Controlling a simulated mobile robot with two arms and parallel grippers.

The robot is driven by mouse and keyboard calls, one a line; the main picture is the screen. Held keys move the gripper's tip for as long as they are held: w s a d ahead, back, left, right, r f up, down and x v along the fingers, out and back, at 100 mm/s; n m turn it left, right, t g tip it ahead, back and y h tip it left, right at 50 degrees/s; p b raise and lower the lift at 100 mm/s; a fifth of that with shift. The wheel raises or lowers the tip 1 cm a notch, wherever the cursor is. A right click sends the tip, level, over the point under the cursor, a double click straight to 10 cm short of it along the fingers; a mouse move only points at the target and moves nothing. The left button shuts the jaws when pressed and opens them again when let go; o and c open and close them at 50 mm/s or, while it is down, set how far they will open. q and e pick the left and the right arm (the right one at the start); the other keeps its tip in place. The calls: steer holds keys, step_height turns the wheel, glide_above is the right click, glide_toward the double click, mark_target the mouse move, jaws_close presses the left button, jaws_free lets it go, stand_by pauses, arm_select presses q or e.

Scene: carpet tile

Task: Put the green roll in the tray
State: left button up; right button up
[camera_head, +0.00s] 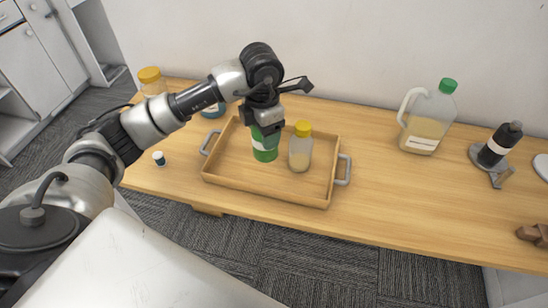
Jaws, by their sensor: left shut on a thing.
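The green roll (265,152) is a green cylinder with a pale band, in the middle of the head view. My left gripper (266,126) comes down from above and is shut on its top. The roll is over or in the wooden tray (262,189); I cannot tell if its base touches the tray floor. The tray has grey handles at its ends and lies on the table. A bottle with a yellow cap (300,150) stands in the tray just right of the roll. My right gripper is not in view.
On the wooden table (400,195), a jug with a green cap (429,118) and a dark bottle (499,145) stand at right. A yellow-lidded jar (151,80) is at back left, a small capped item (159,158) at front left. Table space right of the tray is clear.

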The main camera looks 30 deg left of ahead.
arm_select(q)
steer(key=w+a+r+n, duration=0.25)
steer(key=a+n, duration=0.25)
steer(key=n, duration=1.1)
steer(key=n+p, duration=0.2)
steer(key=n, duration=0.5)
glide_above(252, 155)
step_height(252, 155, down, 7)
step_height(252, 155, down, 3)
steer(key=shift+s+f, duration=0.1)
steer(key=shift+f, duration=0.05)
steer(key=shift+f+m, duration=0.25)
steer(key=shift+m, duration=0.05)
steer(key=shift+f, duration=0.1)
steer(key=o, duration=1)
